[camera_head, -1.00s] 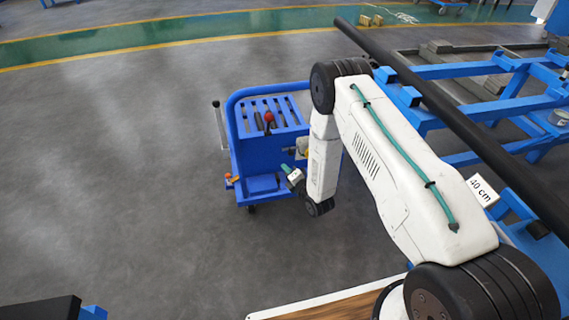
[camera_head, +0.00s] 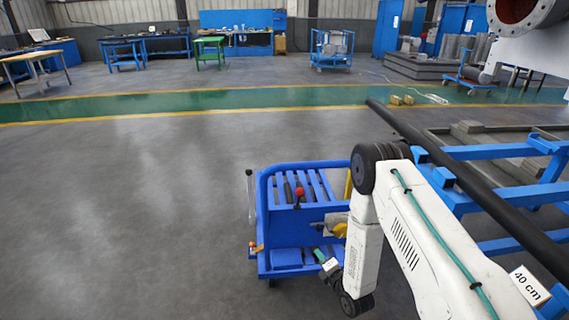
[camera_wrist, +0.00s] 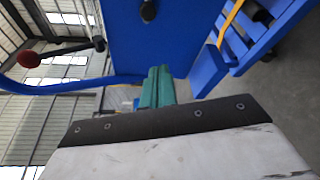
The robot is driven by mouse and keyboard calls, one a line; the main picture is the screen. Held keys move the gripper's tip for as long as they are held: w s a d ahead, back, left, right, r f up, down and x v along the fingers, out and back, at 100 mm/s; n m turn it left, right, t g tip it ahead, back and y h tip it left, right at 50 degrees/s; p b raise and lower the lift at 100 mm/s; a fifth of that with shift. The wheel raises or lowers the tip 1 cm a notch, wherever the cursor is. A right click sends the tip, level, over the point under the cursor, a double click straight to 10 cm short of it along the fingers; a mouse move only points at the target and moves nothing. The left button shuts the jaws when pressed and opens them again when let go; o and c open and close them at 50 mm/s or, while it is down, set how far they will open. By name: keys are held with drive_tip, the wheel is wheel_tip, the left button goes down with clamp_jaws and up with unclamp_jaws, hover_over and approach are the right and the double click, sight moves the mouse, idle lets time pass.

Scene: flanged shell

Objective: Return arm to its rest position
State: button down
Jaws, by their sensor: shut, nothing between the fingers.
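My white arm with a teal cable bends over at the right of the head view. Its wrist hangs down in front of a blue wheeled cart. My gripper (camera_head: 321,257) points left at the cart's front right side. In the wrist view its two teal fingers (camera_wrist: 156,88) lie together, with nothing between them. Whether the fingertips touch the cart cannot be told.
The blue cart (camera_head: 292,223) carries a red-knobbed lever (camera_head: 299,192). A long black pipe (camera_head: 460,185) lies on a blue rack (camera_head: 500,151) at the right. A flanged shell (camera_head: 525,14) shows at top right. The grey floor at left is clear.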

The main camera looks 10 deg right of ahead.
drive_tip(key=s+d+f+m+g+h, duration=0.1)
drive_tip(key=s+f+m+g+h, duration=0.1)
drive_tip(key=s+f+m+g, duration=0.5)
drive_tip(key=s+d+r+m+g+h, duration=0.1)
drive_tip(key=s+d+r+m+g, duration=0.25)
drive_tip(key=r, duration=0.65)
drive_tip(key=s+d+r+m+g+h, duration=0.1)
drive_tip(key=s+r+m+g+h, duration=0.15)
drive_tip(key=s+r+m, duration=0.6)
drive_tip(key=s+d+r+m+g, duration=0.15)
drive_tip(key=r+g, duration=0.25)
drive_tip(key=r, duration=0.9)
drive_tip(key=s+r+m+t, duration=0.2)
drive_tip(key=s+r+m, duration=0.3)
drive_tip(key=s+r, duration=1.3)
wheel_tip(320, 180, up, 5)
drive_tip(key=shift+s+f+t, duration=0.15)
drive_tip(key=shift+s+t, duration=0.15)
drive_tip(key=shift+s, duration=0.1)
